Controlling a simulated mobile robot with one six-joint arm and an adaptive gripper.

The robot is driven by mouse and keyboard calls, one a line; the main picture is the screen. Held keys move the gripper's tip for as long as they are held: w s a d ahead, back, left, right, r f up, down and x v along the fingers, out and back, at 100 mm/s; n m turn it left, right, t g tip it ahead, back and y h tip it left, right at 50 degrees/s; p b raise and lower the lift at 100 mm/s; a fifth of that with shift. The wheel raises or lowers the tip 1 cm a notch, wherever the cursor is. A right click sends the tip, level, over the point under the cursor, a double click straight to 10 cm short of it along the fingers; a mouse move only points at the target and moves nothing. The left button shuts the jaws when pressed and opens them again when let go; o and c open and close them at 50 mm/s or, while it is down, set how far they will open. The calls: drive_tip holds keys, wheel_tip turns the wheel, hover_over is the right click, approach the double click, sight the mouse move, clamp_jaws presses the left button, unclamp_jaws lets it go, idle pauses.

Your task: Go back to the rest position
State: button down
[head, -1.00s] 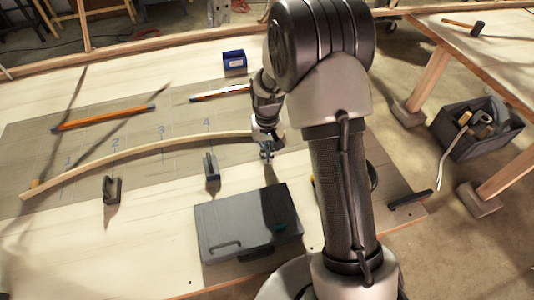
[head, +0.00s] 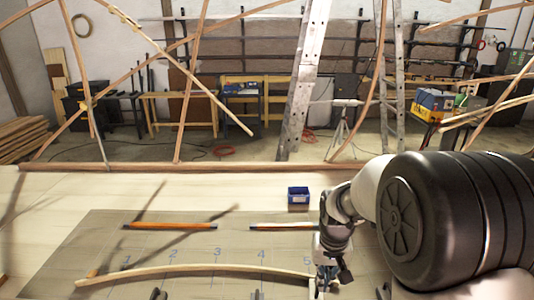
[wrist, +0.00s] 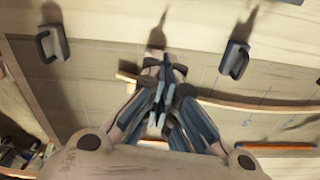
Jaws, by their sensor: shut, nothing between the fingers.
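My gripper (head: 328,272) is at the right end of the bent wooden lath (head: 190,269) in the head view, near the mark 5. In the wrist view my gripper (wrist: 164,75) has its fingers drawn together, with nothing seen between them. The lath (wrist: 265,106) runs off to the right there, and a short pale end shows left of the fingers. The fingers hide part of the lath, so I cannot tell whether they touch it. The lath lies curved across the grey marked mat (head: 100,235). My arm covers the right of the head view.
A blue box (head: 298,196) stands behind the mat. Two orange sticks (head: 170,226) lie on the mat beyond the lath. Dark clamps (wrist: 235,60) stand on the near side; another clamp (wrist: 52,43) is at upper left in the wrist view. Leaning laths and ladders stand beyond the table.

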drive_tip(key=s+r+t+b, duration=0.1)
drive_tip(key=s+r+t, duration=0.1)
drive_tip(key=s+r, duration=1)
drive_tip(key=s+a+r+n+t+b, duration=0.1)
drive_tip(key=s, duration=1.1)
drive_tip(key=shift+s+r+t, duration=0.2)
drive_tip(key=shift+s+t, duration=0.1)
drive_tip(key=shift+t, duration=0.1)
